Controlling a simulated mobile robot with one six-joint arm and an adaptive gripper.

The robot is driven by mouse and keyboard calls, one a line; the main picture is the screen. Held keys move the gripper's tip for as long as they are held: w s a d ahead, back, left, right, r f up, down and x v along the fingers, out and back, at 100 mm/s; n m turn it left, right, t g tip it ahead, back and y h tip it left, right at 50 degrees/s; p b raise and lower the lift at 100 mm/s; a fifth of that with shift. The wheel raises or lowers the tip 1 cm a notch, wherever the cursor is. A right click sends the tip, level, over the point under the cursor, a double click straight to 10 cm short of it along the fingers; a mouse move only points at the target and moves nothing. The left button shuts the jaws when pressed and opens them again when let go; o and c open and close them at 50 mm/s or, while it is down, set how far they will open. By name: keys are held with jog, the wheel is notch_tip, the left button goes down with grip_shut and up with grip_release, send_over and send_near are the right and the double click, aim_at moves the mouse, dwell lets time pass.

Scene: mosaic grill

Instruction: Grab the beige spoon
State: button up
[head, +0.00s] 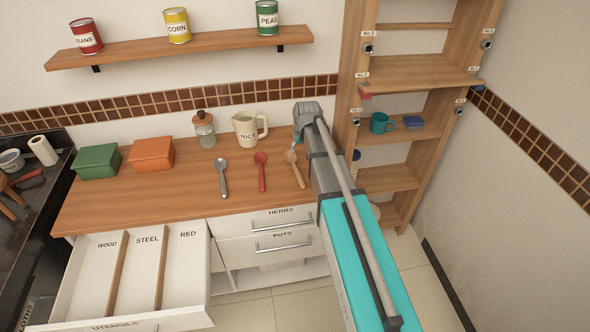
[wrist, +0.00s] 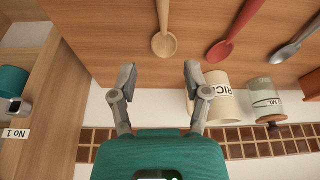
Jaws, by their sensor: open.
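The beige wooden spoon (head: 294,168) lies on the wooden counter, rightmost of three spoons in the head view, partly beside my arm. In the wrist view the beige spoon (wrist: 163,33) lies with its bowl towards my gripper and its handle running to the top edge. My gripper (wrist: 158,72) is open and empty, its two fingers apart. The spoon's bowl appears in the gap just ahead of the fingertips, not between them. In the head view my arm hides most of the gripper.
A red spoon (head: 261,172) and a steel spoon (head: 222,178) lie left of the beige one. A RICE pitcher (head: 246,130) and a glass jar (head: 204,130) stand behind. A wooden shelf unit (head: 420,76) stands at right. An open drawer (head: 88,280) with labelled compartments is at front left.

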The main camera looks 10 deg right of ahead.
jog(key=b, duration=0.8)
send_over(296, 167)
jog(key=s, duration=0.2)
jog(key=shift+w+d+f, duration=0.1)
jog(key=shift+d+f, duration=0.05)
jog(key=shift+f, duration=1.85)
jog(key=shift+d+f, duration=0.1)
jog(key=shift+f, duration=1.9)
jog(key=shift+b+x, duration=2.35)
jog(key=shift+x, duration=0.25)
jog(key=shift+a, duration=0.2)
jog(key=shift+c, duration=0.2)
grip_shut()
